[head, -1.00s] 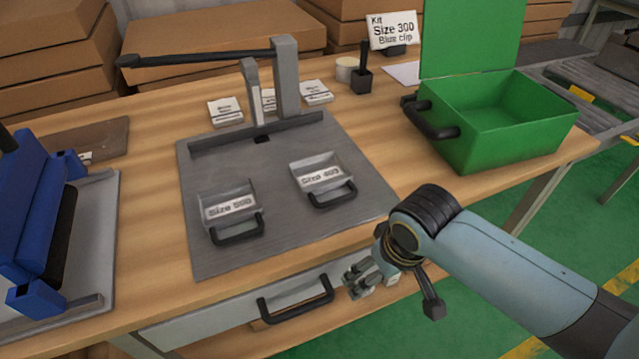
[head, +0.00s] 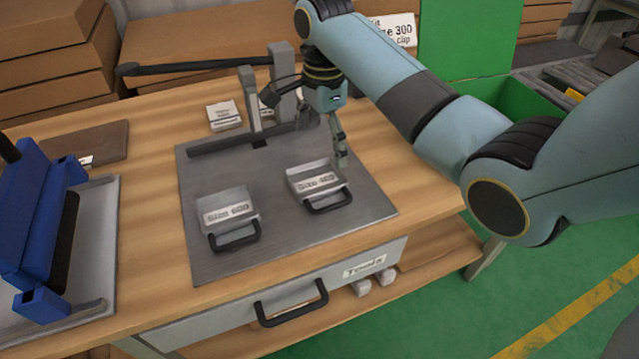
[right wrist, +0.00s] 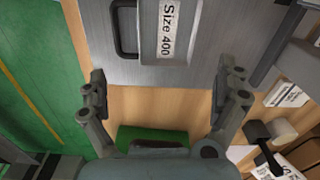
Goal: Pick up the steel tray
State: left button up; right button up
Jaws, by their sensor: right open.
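Two small steel trays with black handles sit on a grey metal plate (head: 280,240). The left tray (head: 236,198) has a "Size" label whose number is hard to read. The right tray (head: 305,168) reads "Size 400" in the right wrist view (right wrist: 152,12). My right gripper (head: 338,148) points down just behind and right of the Size 400 tray. In the right wrist view my right gripper (right wrist: 165,82) has its fingers wide apart with nothing between them. The tray lies beyond the fingertips. My left gripper is not in view.
A lever tool (head: 285,85) stands at the plate's back edge. A blue tool (head: 40,210) is at the left. My right arm partly hides the green box (head: 535,92). A drawer (head: 290,300) with a black handle is below the table's front edge.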

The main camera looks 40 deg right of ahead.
aim_at(319, 181)
jog(key=shift+m, duration=0.5)
jog(key=f, duration=0.3)
jog(key=w+f, duration=0.1)
jog(key=f, duration=0.2)
jog(key=f+b, duration=0.1)
jog(key=f, duration=0.2)
jog(key=shift+w+f, duration=0.15)
jog(key=shift+f, duration=0.25)
jog(key=shift+c, duration=0.4)
jog(key=c, duration=1.1)
jog(key=shift+o, duration=0.2)
jog(key=shift+r, duration=0.15)
